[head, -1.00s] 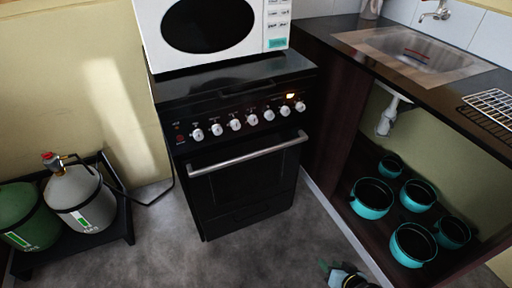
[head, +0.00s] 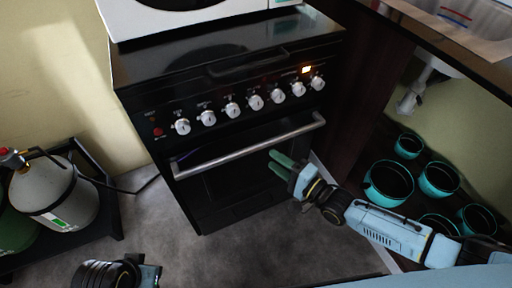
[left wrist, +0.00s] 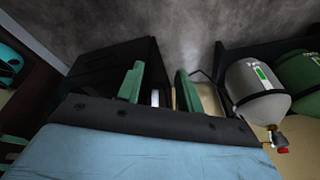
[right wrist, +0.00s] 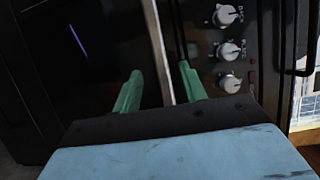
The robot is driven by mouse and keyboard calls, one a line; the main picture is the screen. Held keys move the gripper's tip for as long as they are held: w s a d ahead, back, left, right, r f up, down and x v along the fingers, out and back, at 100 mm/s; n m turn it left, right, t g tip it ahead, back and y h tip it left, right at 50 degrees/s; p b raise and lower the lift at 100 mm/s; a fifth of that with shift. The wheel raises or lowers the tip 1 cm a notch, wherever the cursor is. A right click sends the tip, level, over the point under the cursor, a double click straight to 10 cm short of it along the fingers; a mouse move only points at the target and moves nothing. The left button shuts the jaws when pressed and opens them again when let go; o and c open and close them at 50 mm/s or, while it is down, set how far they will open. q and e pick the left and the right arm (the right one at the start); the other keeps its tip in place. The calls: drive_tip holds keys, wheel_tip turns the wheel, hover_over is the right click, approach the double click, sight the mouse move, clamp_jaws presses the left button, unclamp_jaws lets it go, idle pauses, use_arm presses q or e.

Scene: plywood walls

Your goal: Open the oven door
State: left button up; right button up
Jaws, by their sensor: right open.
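The black oven (head: 225,120) stands with its door (head: 240,185) shut. A silver bar handle (head: 250,145) runs across the top of the door. My right gripper (head: 278,163) is open just in front of the door, near the right part of the handle and slightly below it in the head view. In the right wrist view the handle (right wrist: 157,45) runs between the two green fingers (right wrist: 160,88), which are not closed on it. My left gripper (head: 150,274) is low at the bottom left; its fingers (left wrist: 160,85) stand apart and empty, with the oven (left wrist: 115,65) beyond.
White knobs (head: 232,109) line the panel above the handle. A white microwave (head: 170,18) sits on top. Gas cylinders (head: 60,195) stand at left. Teal pots (head: 388,185) fill the open cabinet under the sink at right. Grey floor (head: 220,255) before the oven is clear.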

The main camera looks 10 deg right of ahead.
sight(258, 149)
drive_tip(key=b+x, duration=0.2)
drive_tip(key=x, duration=0.5)
drive_tip(key=shift+w+f, duration=0.1)
drive_tip(key=shift+w, duration=0.05)
use_arm(q)
wheel_tip(258, 149, up, 6)
drive_tip(key=d+t, duration=0.1)
drive_tip(key=shift+d+h, duration=0.3)
drive_tip(key=shift+d, duration=0.05)
use_arm(e)
drive_tip(key=shift+w+a, duration=0.3)
drive_tip(key=shift+w, duration=0.05)
use_arm(q)
drive_tip(key=shift+f, duration=0.1)
use_arm(e)
clamp_jaws()
